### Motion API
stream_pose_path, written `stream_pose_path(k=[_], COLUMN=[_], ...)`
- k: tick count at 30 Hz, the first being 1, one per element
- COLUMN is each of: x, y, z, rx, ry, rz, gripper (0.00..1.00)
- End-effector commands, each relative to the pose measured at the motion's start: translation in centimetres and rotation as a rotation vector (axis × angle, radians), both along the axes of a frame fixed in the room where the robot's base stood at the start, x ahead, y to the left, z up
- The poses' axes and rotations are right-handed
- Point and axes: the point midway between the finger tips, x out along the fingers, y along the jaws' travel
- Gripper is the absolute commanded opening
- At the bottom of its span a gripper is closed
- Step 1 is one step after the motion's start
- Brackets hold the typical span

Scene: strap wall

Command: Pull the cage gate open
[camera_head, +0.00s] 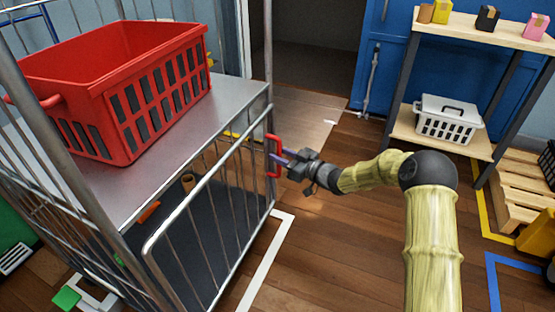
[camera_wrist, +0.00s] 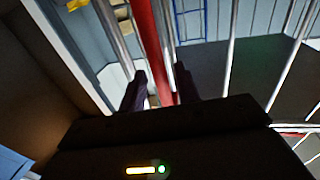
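The cage gate (camera_head: 207,180) is a low barred metal frame on the front of a wire cage trolley, below its shelf. Its right end lies against the right post, and it looks closed. A red handle (camera_head: 272,156) stands upright at that end. My gripper (camera_head: 281,158) is at the handle, reaching in from the right. In the wrist view the red handle (camera_wrist: 148,35) runs between my two dark fingers (camera_wrist: 160,88), with narrow gaps seeming to show on both sides. The fingers look open around it. Whether they touch it is hard to tell.
A red crate (camera_head: 125,85) sits on the trolley shelf (camera_head: 185,130). A brown roll (camera_head: 188,183) and an orange item (camera_head: 149,212) lie inside, below. The wooden floor (camera_head: 315,240) before the gate is clear. A rack with a white basket (camera_head: 448,120) and a pallet (camera_head: 515,195) stand right.

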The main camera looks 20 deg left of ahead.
Motion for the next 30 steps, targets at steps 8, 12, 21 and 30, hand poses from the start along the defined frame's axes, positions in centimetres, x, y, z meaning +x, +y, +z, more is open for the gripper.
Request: stream_pose_path(k=[8, 12, 21, 30], x=[-0.21, -0.31, -0.27, -0.02], y=[1.09, 1.22, 1.27, 0.58], z=[0.08, 0.07, 0.05, 0.07], rx=[0.001, 0.001, 0.001, 0.000], ry=[0.000, 0.000, 0.000, 0.000], rz=[0.009, 0.011, 0.010, -0.003], gripper=[0.32, 0.18, 0.00, 0.00])
